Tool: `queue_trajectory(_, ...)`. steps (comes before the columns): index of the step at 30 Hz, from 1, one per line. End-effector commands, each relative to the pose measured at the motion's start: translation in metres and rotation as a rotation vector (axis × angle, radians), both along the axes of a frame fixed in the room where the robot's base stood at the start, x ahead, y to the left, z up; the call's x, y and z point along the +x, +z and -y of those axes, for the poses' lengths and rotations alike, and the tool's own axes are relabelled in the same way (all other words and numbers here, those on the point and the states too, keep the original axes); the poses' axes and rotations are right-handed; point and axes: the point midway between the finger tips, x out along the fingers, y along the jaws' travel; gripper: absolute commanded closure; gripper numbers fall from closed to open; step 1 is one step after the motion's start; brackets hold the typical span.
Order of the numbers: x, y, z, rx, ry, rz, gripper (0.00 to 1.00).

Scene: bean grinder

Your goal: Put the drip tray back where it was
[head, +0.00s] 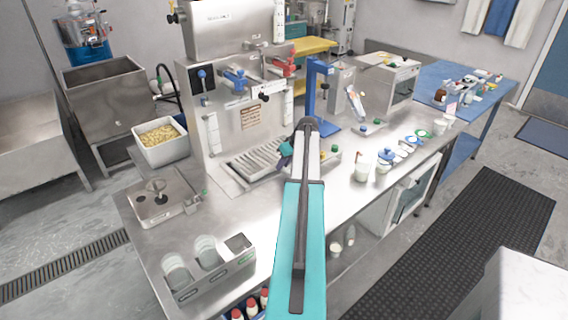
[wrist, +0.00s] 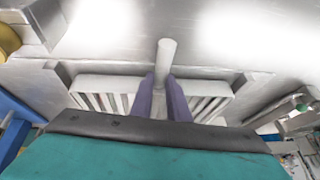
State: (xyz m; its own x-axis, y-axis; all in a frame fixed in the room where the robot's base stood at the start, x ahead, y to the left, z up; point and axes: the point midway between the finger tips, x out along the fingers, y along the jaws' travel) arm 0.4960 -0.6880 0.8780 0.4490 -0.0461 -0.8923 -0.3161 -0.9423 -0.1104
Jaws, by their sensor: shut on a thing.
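The drip tray (head: 250,161) is a pale metal tray with a slatted grate, low at the front of the steel coffee machine (head: 240,105). In the wrist view its slats (wrist: 205,103) lie between two side edges of a metal recess (wrist: 57,73). I cannot tell whether it sits fully flat or all the way in. My gripper (head: 287,152) is at the tray's front right in the head view. In the wrist view the purple fingers of my gripper (wrist: 161,88) are closed around a pale round bar at the tray's middle. My arm hides the tray's near edge.
A metal box with glass jars (head: 208,252) stands at the counter's front left. A blue stand (head: 318,95) is right of the machine. White cups (head: 362,172) and small lids are on the right. Bare counter (head: 225,215) lies before the machine.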

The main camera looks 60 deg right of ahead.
Motion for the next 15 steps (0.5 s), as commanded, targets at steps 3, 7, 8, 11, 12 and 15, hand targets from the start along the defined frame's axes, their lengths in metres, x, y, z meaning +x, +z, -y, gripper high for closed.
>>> queue_trajectory(3,0.0006,0.0007,0.0001,-0.001,0.0,0.002,1.0)
queue_trajectory(7,0.0004,-0.0001,-0.0002,0.0,0.0,0.0,0.75)
queue_trajectory(8,0.0004,-0.0001,-0.0002,0.0,0.0,0.0,0.7)
queue_trajectory(11,0.0005,0.0,-0.0003,0.0,0.0,0.0,0.66)
queue_trajectory(12,0.0005,0.0,-0.0003,0.0,0.0,0.0,0.66)
queue_trajectory(15,0.0006,0.0001,-0.0003,0.0,0.0,0.0,0.66)
